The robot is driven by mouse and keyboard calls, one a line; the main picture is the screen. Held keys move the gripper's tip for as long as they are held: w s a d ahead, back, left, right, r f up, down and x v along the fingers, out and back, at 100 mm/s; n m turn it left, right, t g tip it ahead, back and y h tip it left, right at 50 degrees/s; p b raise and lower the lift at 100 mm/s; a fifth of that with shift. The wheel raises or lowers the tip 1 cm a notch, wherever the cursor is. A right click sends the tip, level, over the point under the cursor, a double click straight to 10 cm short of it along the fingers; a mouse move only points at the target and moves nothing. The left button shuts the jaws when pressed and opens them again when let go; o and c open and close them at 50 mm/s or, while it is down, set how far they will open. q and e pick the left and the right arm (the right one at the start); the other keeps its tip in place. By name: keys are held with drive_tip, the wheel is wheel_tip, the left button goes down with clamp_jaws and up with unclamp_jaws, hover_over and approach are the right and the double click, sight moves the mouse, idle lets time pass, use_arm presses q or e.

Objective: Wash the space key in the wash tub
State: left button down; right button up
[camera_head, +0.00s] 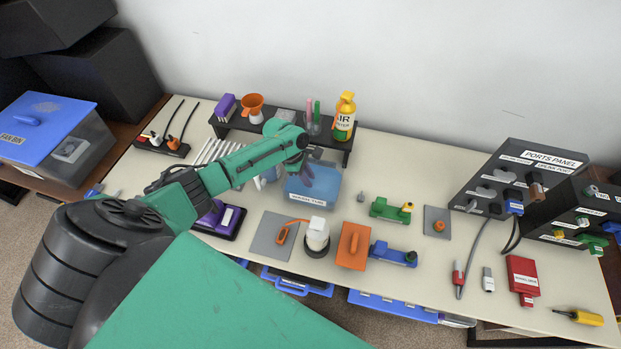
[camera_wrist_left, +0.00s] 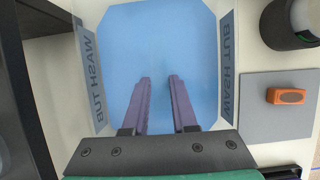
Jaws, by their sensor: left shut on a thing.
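The wash tub (camera_head: 330,201) is a translucent tub with blue water and a label, standing mid-table in the head view. In the left wrist view the tub (camera_wrist_left: 226,75) fills the middle, with a label on each side wall. My left gripper (camera_head: 306,174) reaches over the tub and points down into it. In the left wrist view its two purple fingers (camera_wrist_left: 159,80) lie over the blue water with a narrow gap between them. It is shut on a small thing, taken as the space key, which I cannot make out. My right gripper is not in view.
A black shelf (camera_head: 228,121) with an orange funnel (camera_head: 253,102) and a yellow air duster (camera_head: 345,112) stands behind the tub. A white-and-black round device (camera_head: 317,236) and an orange block (camera_head: 353,245) lie in front. The ports panel (camera_head: 520,178) stands at right.

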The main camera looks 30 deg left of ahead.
use_arm(q)
drive_tip(key=shift+w, duration=0.1)
idle(0.3)
drive_tip(key=shift+w+a, duration=0.1)
drive_tip(key=shift+w, duration=0.3)
drive_tip(key=shift+s+r+p, duration=0.1)
drive_tip(key=shift+s+p, duration=0.15)
drive_tip(key=shift+p, duration=0.05)
drive_tip(key=shift+s+p, duration=0.2)
drive_tip(key=shift+p, duration=0.25)
drive_tip(key=shift+s, duration=0.1)
